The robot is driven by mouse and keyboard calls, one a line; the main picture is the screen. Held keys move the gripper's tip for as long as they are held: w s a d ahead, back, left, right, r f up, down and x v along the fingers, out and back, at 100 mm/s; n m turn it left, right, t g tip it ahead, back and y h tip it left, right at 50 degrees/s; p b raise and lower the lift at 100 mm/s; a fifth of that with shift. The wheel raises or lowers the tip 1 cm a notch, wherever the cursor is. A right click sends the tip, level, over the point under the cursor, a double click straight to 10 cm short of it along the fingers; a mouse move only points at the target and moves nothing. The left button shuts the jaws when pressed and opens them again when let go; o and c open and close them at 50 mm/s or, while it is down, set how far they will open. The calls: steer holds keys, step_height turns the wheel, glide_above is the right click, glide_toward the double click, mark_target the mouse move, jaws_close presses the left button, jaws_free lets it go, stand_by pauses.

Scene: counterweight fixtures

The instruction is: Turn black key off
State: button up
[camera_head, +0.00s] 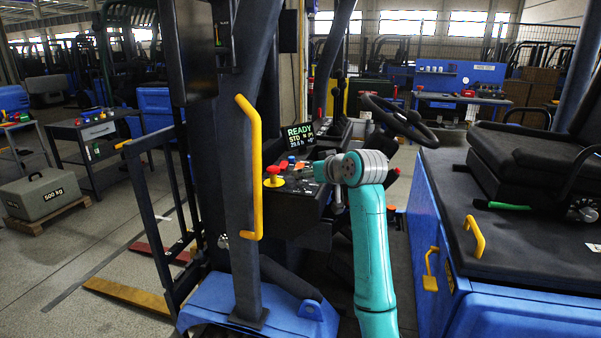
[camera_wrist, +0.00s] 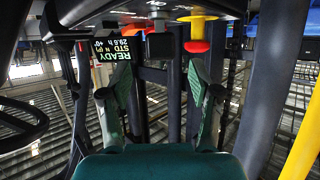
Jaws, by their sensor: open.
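The forklift's control console (camera_head: 292,208) carries a red mushroom knob on a yellow base (camera_head: 273,176), orange and red switches and a lit display (camera_head: 299,136) reading READY. In the wrist view, which is upside down, the display (camera_wrist: 111,62) is at upper left and the red and yellow knob (camera_wrist: 197,30) at top right of centre. My gripper (camera_wrist: 160,78) is open and empty, its fingers apart below the console controls. In the head view my arm's wrist is at the console's right side and hides part of it.
A yellow grab handle (camera_head: 250,165) on a dark post stands left of the console. The steering wheel (camera_head: 400,118) and the seat (camera_head: 535,165) are to the right. A 500 kg weight (camera_head: 42,194) sits on a pallet at far left.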

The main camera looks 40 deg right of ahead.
steer(key=x, duration=0.5)
steer(key=shift+w+f, duration=0.15)
steer(key=shift+w, duration=0.2)
steer(key=c, duration=1.2)
